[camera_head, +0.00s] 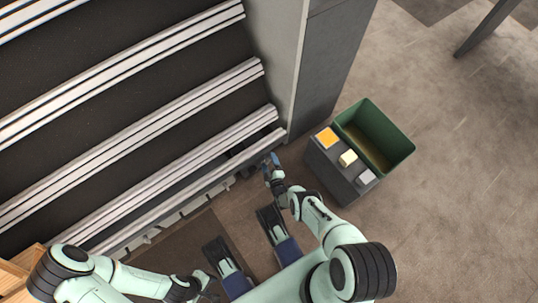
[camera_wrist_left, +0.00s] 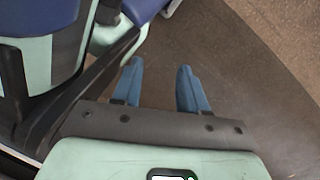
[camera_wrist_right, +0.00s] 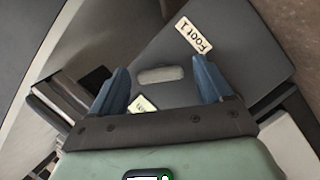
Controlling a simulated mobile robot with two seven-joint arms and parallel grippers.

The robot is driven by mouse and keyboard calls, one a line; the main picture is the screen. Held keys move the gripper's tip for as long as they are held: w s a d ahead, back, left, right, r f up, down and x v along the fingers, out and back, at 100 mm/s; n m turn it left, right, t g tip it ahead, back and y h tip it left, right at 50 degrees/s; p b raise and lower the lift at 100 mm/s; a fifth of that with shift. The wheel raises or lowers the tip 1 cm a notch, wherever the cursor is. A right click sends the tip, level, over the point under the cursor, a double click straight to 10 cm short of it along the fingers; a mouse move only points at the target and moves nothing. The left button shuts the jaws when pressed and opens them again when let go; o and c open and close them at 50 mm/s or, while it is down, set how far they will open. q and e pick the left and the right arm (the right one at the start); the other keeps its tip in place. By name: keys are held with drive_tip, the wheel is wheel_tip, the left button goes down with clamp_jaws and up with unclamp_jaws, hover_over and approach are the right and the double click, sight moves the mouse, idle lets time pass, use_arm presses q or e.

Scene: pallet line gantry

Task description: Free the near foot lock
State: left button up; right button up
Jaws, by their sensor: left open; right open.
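A dark grey plate labelled "Foot 1" (camera_wrist_right: 225,50) shows in the right wrist view, with a pale slot in its middle. A second small label (camera_wrist_right: 142,105) lies below the slot, partly hidden by my gripper. My right gripper (camera_wrist_right: 160,80) is open, its blue fingers on either side of the slot in the picture. I cannot tell whether they touch the plate. In the head view my right gripper (camera_head: 271,164) is beside the end of the lowest rail. My left gripper (camera_wrist_left: 157,88) is open and empty above the floor; it also shows in the head view (camera_head: 207,281).
Several pale rails (camera_head: 180,165) cross the dark surface at left. A grey column (camera_head: 310,60) stands beyond their ends. A grey box (camera_head: 330,180) with orange, cream and grey blocks on top adjoins a green bin (camera_head: 399,160). Open floor (camera_head: 460,210) lies at right.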

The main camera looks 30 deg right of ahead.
drive_tip(key=shift+c, duration=0.4)
drive_tip(key=c, duration=1)
drive_tip(key=shift+o, duration=0.2)
